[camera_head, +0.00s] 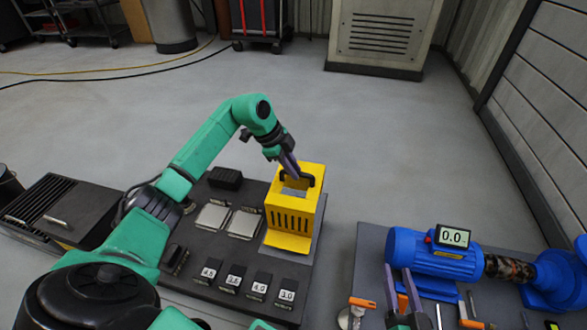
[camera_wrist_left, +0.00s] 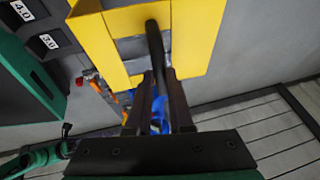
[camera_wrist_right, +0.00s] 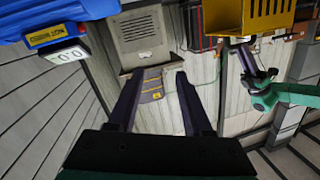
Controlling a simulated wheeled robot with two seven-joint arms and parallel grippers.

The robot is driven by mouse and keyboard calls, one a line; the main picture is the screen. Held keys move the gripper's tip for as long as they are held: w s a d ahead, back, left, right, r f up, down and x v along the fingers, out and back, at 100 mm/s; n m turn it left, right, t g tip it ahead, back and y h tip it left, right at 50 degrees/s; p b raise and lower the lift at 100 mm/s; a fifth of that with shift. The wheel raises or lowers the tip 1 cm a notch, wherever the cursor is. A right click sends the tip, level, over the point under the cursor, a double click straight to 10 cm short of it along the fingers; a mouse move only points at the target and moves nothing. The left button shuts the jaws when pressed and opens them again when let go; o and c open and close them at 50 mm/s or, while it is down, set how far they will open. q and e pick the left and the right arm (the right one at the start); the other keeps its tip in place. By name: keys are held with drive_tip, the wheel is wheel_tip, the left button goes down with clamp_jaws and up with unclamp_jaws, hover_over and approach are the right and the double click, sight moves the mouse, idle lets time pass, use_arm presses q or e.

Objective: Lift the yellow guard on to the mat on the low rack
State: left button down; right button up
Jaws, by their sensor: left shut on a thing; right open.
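The yellow guard (camera_head: 290,222), a slotted box with a black handle, is upright at the right edge of a dark, low platform (camera_head: 215,272). A grey flat patch (camera_head: 313,238) shows beside its base; I cannot tell whether the guard rests on it or hangs just above. My left gripper (camera_head: 289,172) is shut on the handle from above. The left wrist view shows the guard (camera_wrist_left: 97,40) around the dark handle between the fingers (camera_wrist_left: 157,76). My right gripper (camera_head: 398,270) is open and empty before the blue motor. The right wrist view shows the guard (camera_wrist_right: 225,18) too.
A blue motor pump (camera_head: 420,252) with a display reading 0.0 stands on a grey surface (camera_head: 372,240) at right, with small tools nearby. The dark platform carries grey plates (camera_head: 243,224) and numbered blocks (camera_head: 258,282). A slatted dark unit (camera_head: 45,205) is at left. Open floor lies behind.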

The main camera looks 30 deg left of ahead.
use_arm(q)
drive_tip(key=shift+f, duration=0.15)
drive_tip(key=shift+f+b, duration=0.35)
drive_tip(key=shift+b, duration=0.35)
drive_tip(key=shift+f+b, duration=0.3)
drive_tip(key=shift+b, duration=0.05)
drive_tip(key=shift+f, duration=0.2)
use_arm(e)
drive_tip(key=w+d+r+n+t+y, duration=0.1)
drive_tip(key=w+r+t, duration=0.15)
drive_tip(key=r, duration=0.65)
drive_tip(key=w+d+r+t+y, duration=0.1)
drive_tip(key=r+t, duration=0.2)
drive_tip(key=r, duration=0.6)
drive_tip(key=w+d+r+n+t+y, duration=0.1)
drive_tip(key=r+t, duration=0.2)
drive_tip(key=r, duration=0.7)
use_arm(q)
drive_tip(key=shift+f, duration=0.3)
use_arm(e)
wheel_tip(320, 180, down, 10)
drive_tip(key=w+a+m+g+h, duration=0.1)
drive_tip(key=g, duration=0.1)
drive_tip(key=shift+a+g+h, duration=0.25)
drive_tip(key=shift+g+h, duration=0.05)
drive_tip(key=shift+g, duration=0.05)
drive_tip(key=shift+r, duration=0.1)
